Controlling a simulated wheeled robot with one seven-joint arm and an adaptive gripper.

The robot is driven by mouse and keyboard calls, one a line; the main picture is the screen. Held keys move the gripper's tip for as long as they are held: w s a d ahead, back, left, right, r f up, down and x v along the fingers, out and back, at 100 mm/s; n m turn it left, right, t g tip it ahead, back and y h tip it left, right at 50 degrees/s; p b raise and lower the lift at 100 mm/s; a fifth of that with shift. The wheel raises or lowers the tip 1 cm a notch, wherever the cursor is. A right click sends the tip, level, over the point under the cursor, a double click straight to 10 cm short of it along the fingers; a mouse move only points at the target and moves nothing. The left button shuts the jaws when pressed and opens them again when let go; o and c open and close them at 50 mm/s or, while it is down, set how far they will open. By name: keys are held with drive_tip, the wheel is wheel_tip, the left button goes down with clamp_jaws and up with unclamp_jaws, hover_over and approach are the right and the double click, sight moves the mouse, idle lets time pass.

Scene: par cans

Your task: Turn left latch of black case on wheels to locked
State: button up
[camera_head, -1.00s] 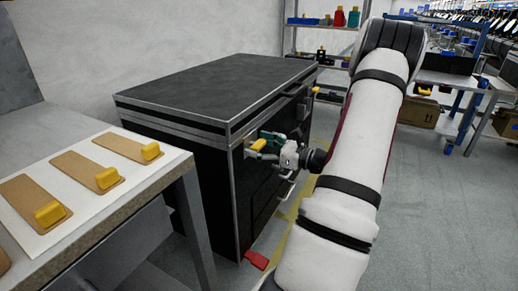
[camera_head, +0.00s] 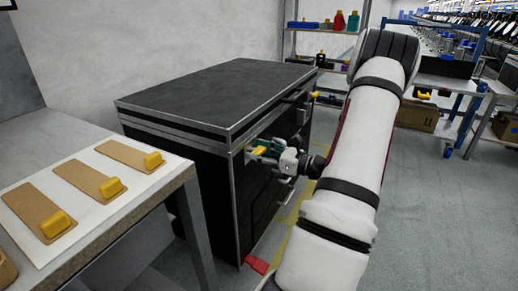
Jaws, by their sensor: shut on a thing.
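The black case on wheels (camera_head: 190,165) stands in the middle of the view, with metal edges and a closed-looking lid. Its left latch (camera_head: 257,151) shows as a small yellow piece on the front face, just below the lid seam. The other yellow latch (camera_head: 313,95) is farther back along the same face, apart from my gripper.
A table at left (camera_head: 95,235) carries a white sheet with several brown boards bearing yellow blocks. A red piece (camera_head: 257,265) is low at the case's near corner. Shelves (camera_head: 322,70) stand behind. Open floor lies to the right.

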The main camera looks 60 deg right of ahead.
drive_tip(key=m+p, duration=0.1)
drive_tip(key=p, duration=0.2)
drive_tip(key=m+p, duration=0.2)
drive_tip(key=p, duration=0.1)
drive_tip(key=shift+r+m, duration=0.25)
drive_tip(key=shift+m, duration=0.05)
drive_tip(key=m+p, duration=0.4)
drive_tip(key=p, duration=0.1)
drive_tip(key=shift+m+p, duration=0.3)
drive_tip(key=shift+p, duration=0.05)
drive_tip(key=m+p, duration=0.3)
drive_tip(key=m, duration=0.1)
drive_tip(key=shift+f+m+p, duration=0.15)
drive_tip(key=shift+m+p, duration=0.15)
drive_tip(key=shift+f+m+p, duration=0.15)
drive_tip(key=shift+m+p, duration=0.9)
drive_tip(key=shift+m, duration=1.05)
drive_tip(key=o, duration=1.2)
drive_tip(key=shift+d, duration=0.1)
drive_tip(key=shift+c, duration=0.2)
drive_tip(key=shift+s, duration=0.1)
